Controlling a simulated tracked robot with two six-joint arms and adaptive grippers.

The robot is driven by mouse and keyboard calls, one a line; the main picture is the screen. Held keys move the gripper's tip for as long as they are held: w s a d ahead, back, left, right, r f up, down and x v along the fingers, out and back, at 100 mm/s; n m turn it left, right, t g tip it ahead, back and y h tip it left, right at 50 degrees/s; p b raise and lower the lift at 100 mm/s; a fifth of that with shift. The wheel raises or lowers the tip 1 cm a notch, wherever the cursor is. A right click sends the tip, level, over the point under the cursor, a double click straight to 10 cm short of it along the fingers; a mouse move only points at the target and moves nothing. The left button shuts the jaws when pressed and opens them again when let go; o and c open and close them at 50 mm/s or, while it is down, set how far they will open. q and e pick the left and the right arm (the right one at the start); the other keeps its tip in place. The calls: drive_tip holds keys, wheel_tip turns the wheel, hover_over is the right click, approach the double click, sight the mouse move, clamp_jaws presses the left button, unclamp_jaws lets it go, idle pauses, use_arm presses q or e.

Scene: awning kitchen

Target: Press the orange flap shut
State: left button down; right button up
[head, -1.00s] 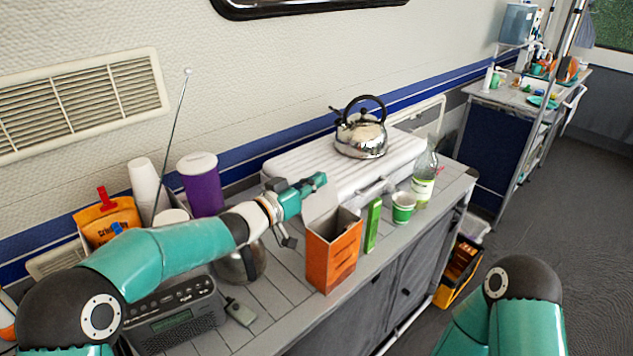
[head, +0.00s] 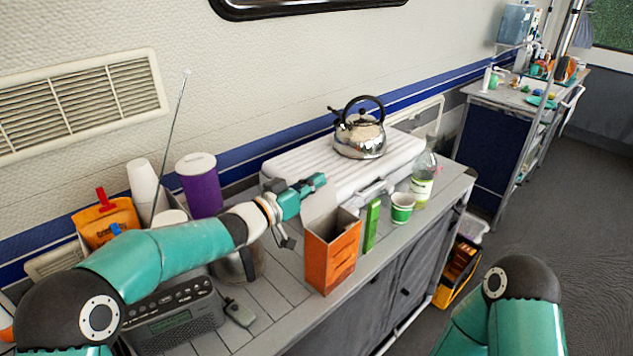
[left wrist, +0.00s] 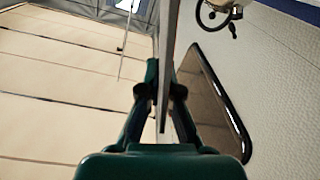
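An orange box (head: 333,262) stands upright on the grey counter, its top open. Its flap (head: 320,206) stands up at the far left side of the opening, pale inner face showing. My left gripper (head: 318,181) is level with the flap's upper edge, just behind and left of it. Its fingers look drawn together. In the left wrist view, a thin pale strip, seemingly the flap edge-on (left wrist: 169,60), crosses the fingertips (left wrist: 163,90) and hides where they meet. I cannot tell whether they touch the flap. My right gripper is out of view.
Right of the box stand a green packet (head: 371,226), a green cup (head: 402,208) and a bottle (head: 422,182). Behind is a white case (head: 290,168) with a kettle (head: 359,140) on it. A metal pot (head: 236,268) and a radio (head: 175,318) lie below my left arm.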

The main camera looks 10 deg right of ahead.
use_arm(q)
drive_tip(key=shift+f, duration=0.15)
drive_tip(key=c, duration=1.4)
unclamp_jaws()
drive_tip(key=v, duration=1.2)
